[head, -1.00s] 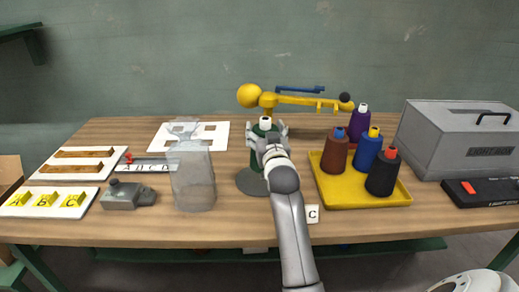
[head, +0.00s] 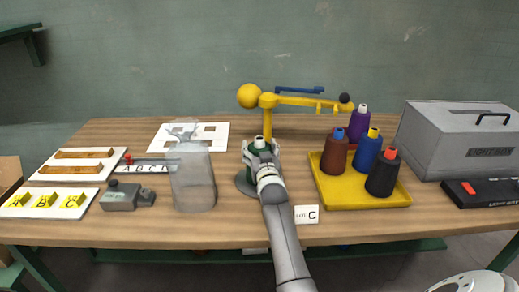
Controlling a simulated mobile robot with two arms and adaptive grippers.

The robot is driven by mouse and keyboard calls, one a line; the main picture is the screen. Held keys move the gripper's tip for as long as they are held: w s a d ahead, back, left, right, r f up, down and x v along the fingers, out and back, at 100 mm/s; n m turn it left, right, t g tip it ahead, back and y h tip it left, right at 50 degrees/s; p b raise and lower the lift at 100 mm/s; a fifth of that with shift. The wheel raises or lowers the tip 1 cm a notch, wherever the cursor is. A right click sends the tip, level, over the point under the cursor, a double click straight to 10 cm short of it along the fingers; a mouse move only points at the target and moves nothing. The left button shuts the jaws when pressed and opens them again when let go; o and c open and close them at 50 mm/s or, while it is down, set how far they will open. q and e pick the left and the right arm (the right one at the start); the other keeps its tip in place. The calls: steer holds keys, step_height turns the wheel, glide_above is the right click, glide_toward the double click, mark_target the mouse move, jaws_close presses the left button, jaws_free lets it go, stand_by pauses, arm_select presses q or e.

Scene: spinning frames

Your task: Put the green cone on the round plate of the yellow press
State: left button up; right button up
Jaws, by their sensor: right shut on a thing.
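The green cone (head: 258,141) has a pale tip and a dark green body, partly hidden by my right gripper (head: 261,149). The gripper is shut on the cone and holds it upright. The yellow press (head: 268,101) stands behind, with a ball at its left end and a long arm reaching right. Its dark grey round plate (head: 243,184) shows at the left of the cone's foot; my gripper and arm hide the rest. The cone is over or on the plate; I cannot tell whether its base touches.
A yellow tray (head: 345,200) with several coloured cones is on the right, before the grey light box (head: 462,138). A translucent container (head: 193,183) stands close on the left. A small lettered card (head: 307,214) is at the front edge.

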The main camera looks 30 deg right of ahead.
steer(key=shift+r, duration=0.2)
steer(key=shift+f, duration=0.15)
steer(key=o, duration=1.9)
steer(key=shift+f, duration=0.1)
steer(key=shift+o, duration=0.2)
steer(key=shift+r, duration=0.2)
steer(key=v, duration=1.2)
steer(key=shift+s, duration=0.1)
steer(key=shift+f, duration=0.15)
